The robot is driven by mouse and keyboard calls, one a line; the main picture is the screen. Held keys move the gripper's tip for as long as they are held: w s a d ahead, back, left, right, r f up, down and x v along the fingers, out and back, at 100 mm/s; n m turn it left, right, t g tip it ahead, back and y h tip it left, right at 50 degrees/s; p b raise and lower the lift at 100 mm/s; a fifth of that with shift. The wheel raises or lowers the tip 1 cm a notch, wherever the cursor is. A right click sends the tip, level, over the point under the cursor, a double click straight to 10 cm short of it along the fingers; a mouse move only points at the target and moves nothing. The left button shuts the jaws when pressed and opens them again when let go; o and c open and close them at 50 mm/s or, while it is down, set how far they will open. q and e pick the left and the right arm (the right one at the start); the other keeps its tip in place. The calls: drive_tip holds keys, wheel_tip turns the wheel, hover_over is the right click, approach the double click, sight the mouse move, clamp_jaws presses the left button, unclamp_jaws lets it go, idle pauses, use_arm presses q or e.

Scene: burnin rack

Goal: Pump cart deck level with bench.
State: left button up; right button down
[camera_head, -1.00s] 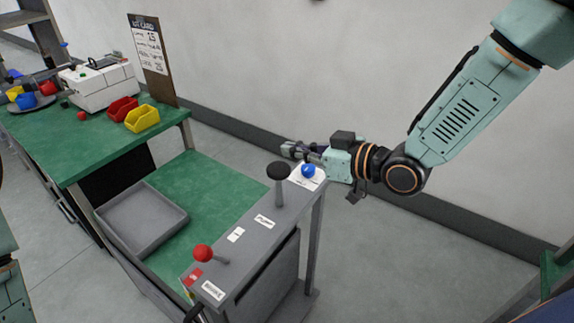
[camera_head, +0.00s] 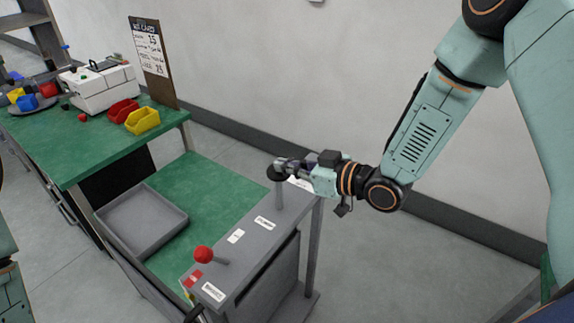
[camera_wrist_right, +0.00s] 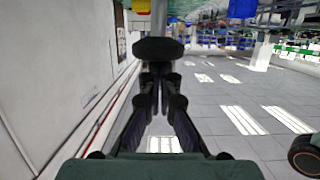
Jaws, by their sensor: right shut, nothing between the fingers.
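The cart's green deck (camera_head: 223,190) sits lower than the green bench top (camera_head: 80,145) beside it. The grey panel (camera_head: 255,245) at the cart's end carries a lever with a black knob (camera_head: 277,173) on an upright grey stem and a lever with a red knob (camera_head: 204,254). My right gripper (camera_head: 280,166) is shut and empty at the black knob, overlapping its top in the head view. In the right wrist view the black knob (camera_wrist_right: 158,48) is just beyond the closed fingertips; contact is unclear. The blue button is hidden behind the gripper. My left gripper is out of view.
A grey tray (camera_head: 140,218) lies on the deck. The bench holds red (camera_head: 123,110) and yellow (camera_head: 142,120) bins, a white machine (camera_head: 100,88) and a card board (camera_head: 153,62). The wall stands behind my right arm; floor right of the cart is clear.

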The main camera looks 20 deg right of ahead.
sight(281, 188)
drive_tip(key=shift+d+f+b, duration=0.1)
drive_tip(key=shift+f+b, duration=2.3)
drive_tip(key=shift+f, duration=1.1)
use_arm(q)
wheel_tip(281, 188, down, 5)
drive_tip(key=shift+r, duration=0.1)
use_arm(e)
drive_tip(key=shift+s, duration=0.1)
wheel_tip(281, 188, up, 5)
drive_tip(key=p, duration=0.3)
drive_tip(key=shift+p, duration=0.35)
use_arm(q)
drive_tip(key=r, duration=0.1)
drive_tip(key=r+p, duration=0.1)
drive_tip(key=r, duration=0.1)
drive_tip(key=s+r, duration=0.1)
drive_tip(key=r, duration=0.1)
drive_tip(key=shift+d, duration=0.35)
use_arm(e)
drive_tip(key=v, duration=0.9)
drive_tip(key=shift+d+f, duration=0.2)
drive_tip(key=shift+d, duration=0.15)
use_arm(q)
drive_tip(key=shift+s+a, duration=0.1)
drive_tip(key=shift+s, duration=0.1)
use_arm(e)
drive_tip(key=shift+s+a+r, duration=0.1)
drive_tip(key=shift+s+a, duration=0.05)
drive_tip(key=shift+s, duration=0.15)
